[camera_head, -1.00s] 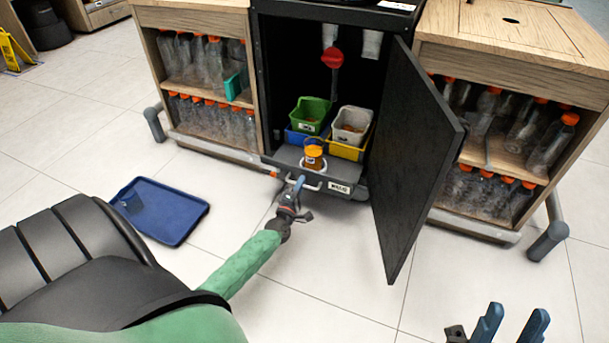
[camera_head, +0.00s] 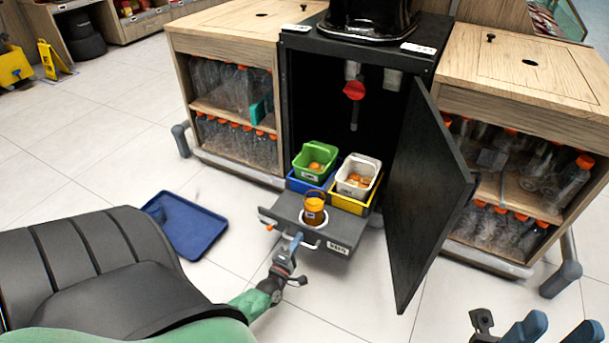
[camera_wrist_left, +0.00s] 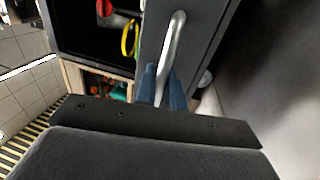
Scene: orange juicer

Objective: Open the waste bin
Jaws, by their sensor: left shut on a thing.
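The waste bin is a dark pull-out drawer (camera_head: 333,231) at the bottom of a black cabinet, with a label on its front. It stands pulled out of the cabinet. A metal bar handle (camera_wrist_left: 177,35) runs along its front. My left gripper (camera_head: 291,243) is shut on this handle; in the left wrist view its blue fingers (camera_wrist_left: 161,85) are around the bar. My right gripper (camera_head: 553,332) is at the bottom right, open and empty, away from the cabinet, partly cut off by the picture's edge.
The drawer carries a green bin (camera_head: 307,171), a white bin (camera_head: 349,189) and an orange cup (camera_head: 314,212). The black cabinet door (camera_head: 428,200) stands open to the right. A blue tray (camera_head: 190,233) lies on the floor at left. Bottle shelves flank the cabinet.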

